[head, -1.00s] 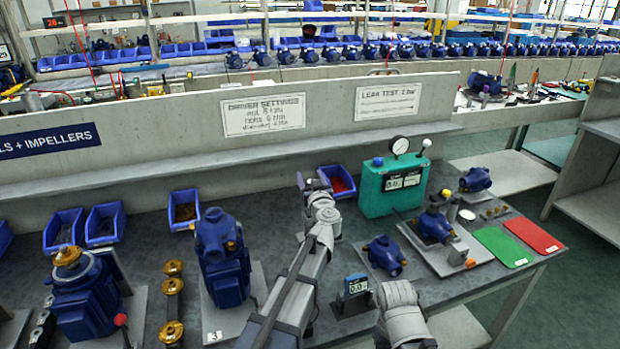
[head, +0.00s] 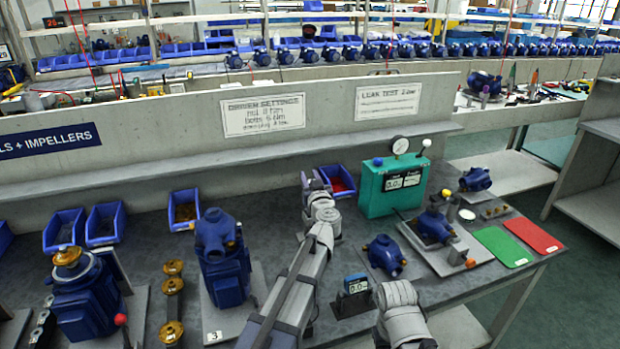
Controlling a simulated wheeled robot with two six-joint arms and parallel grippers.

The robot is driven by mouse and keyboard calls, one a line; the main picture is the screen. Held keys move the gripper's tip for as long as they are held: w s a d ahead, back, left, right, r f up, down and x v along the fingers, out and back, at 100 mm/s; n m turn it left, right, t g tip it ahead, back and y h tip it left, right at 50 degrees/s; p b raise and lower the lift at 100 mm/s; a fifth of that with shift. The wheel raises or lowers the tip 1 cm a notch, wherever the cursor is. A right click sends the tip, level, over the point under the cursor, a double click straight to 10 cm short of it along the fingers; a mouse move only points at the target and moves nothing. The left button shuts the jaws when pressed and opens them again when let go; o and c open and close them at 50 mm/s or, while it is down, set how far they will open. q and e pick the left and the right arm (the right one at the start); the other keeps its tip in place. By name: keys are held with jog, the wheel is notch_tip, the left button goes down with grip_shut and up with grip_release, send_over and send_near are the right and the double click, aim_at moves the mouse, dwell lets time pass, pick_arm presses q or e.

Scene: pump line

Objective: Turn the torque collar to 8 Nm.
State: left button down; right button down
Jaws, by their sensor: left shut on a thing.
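My left gripper (head: 309,182) is at the end of the grey arm that reaches over the middle of the bench, beside a blue bin of red parts. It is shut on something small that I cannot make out. No torque collar or scale can be read here. A sign on the back panel (head: 263,115) is headed "DRIVER SETTINGS"; its lines are blurred. A small blue-framed display (head: 356,284) stands on the bench to the right of my left arm and seems to read 0.0. A rounded grey part of my right arm shows at the bottom; its fingers are out of view.
Blue pumps (head: 222,258) on grey plates stand left of my arm. A green test box (head: 392,186) with a gauge is right of the gripper. A blue pump body (head: 385,256) lies ahead of the display. Green (head: 503,246) and red (head: 533,235) mats lie at right.

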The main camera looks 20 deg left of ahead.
pick_arm(q)
jog(key=shift+y, duration=0.3)
jog(key=shift+s+a+n+g+y, duration=0.15)
jog(key=shift+n+g+y, duration=0.7)
jog(key=shift+y, duration=0.05)
jog(key=shift+s+a+n+g+y, duration=0.15)
jog(key=shift+a+n+g+y, duration=0.05)
jog(key=shift+n+g+y, duration=0.65)
jog(key=shift+s+a+n+g+y, duration=0.15)
jog(key=shift+n+g+y, duration=0.65)
jog(key=shift+y, duration=0.15)
jog(key=c, duration=0.6)
grip_release()
jog(key=shift+o, duration=0.2)
